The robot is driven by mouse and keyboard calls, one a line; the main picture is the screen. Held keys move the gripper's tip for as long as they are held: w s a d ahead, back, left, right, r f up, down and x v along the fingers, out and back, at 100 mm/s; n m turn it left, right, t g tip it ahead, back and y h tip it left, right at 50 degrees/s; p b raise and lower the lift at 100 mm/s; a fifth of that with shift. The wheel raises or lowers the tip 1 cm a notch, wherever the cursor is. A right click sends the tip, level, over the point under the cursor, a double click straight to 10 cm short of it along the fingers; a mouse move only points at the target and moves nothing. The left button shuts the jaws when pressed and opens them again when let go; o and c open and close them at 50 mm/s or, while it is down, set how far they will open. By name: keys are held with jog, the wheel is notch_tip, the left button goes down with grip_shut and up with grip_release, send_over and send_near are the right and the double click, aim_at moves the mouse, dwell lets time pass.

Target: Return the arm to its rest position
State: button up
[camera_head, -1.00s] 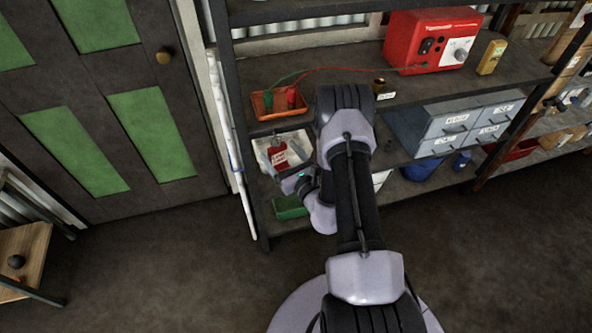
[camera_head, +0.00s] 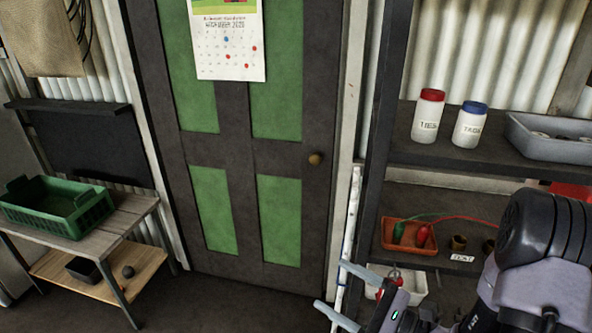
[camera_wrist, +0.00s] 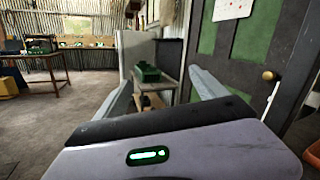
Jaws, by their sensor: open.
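My gripper (camera_head: 348,296) is at the lower right of the head view, in front of the shelf's left post and the door's right edge. Its two fingers are spread apart with nothing between them. In the wrist view my gripper (camera_wrist: 165,90) also shows open, its fingers pointing out across the room toward the bench with the green crate. My arm is folded at the right edge of the head view, covering part of the lower shelf. A red-topped item lies in a white tray (camera_head: 418,284) just behind the gripper, partly hidden by it.
A green door (camera_head: 279,214) stands left of the shelf. A bench (camera_head: 125,217) with a green crate (camera_head: 66,207) is at far left. Floor before the door is clear.

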jog(key=s+a+r+n+g+h, duration=0.2)
jog(key=s+a+n+g+h, duration=0.1)
jog(key=s+a+n+g, duration=0.35)
jog(key=s+a+r+n+g+h, duration=0.25)
jog(key=s+n+g, duration=0.4)
jog(key=s, duration=0.35)
jog(key=d+r+n+t+h, duration=0.4)
jog(key=d+r+t+h, duration=0.1)
jog(key=d+t+h, duration=0.2)
jog(key=shift+d+n+h, duration=0.3)
jog(key=shift+d+h, duration=0.25)
jog(key=shift+r, duration=0.1)
